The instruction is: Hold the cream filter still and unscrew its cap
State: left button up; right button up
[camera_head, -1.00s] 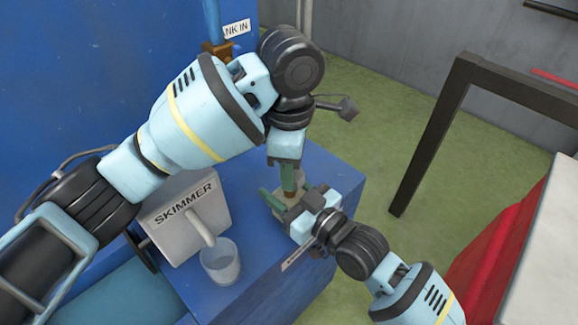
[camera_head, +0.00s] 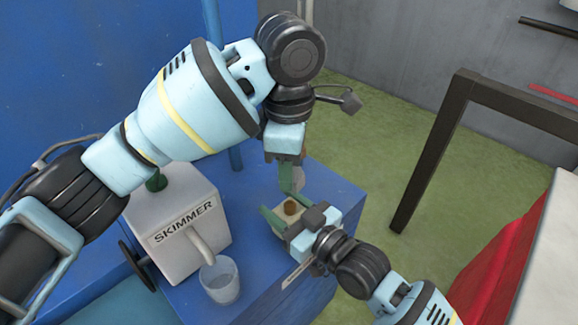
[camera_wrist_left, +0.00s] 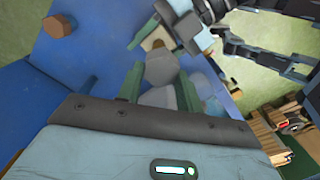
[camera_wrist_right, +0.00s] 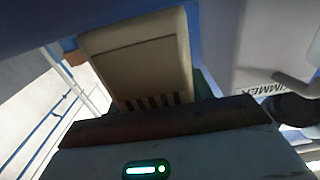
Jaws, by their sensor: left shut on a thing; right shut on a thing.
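The cream filter (camera_head: 280,223) sits at the blue bench's front right in the head view, a round brown opening on its top. My right gripper (camera_head: 284,208) is shut on it from the lower right. It fills the right wrist view (camera_wrist_right: 145,60) as a cream box with dark slots. My left gripper (camera_head: 290,182) points down just above the filter. In the left wrist view its green fingers (camera_wrist_left: 158,88) are shut on a grey, many-sided piece that looks like the cap (camera_wrist_left: 163,68). The cap appears apart from the filter. In the head view the fingers hide it.
A white skimmer box (camera_head: 175,235) with a spout stands on the blue bench (camera_head: 240,185), left of the filter. A clear cup (camera_head: 219,280) is under its spout. A dark frame (camera_head: 430,150) and a red-sided table (camera_head: 500,250) are on the right.

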jog(key=shift+f, duration=0.15)
jog(key=o, duration=1.5)
jog(key=shift+c, duration=0.2)
jog(key=v, duration=1.2)
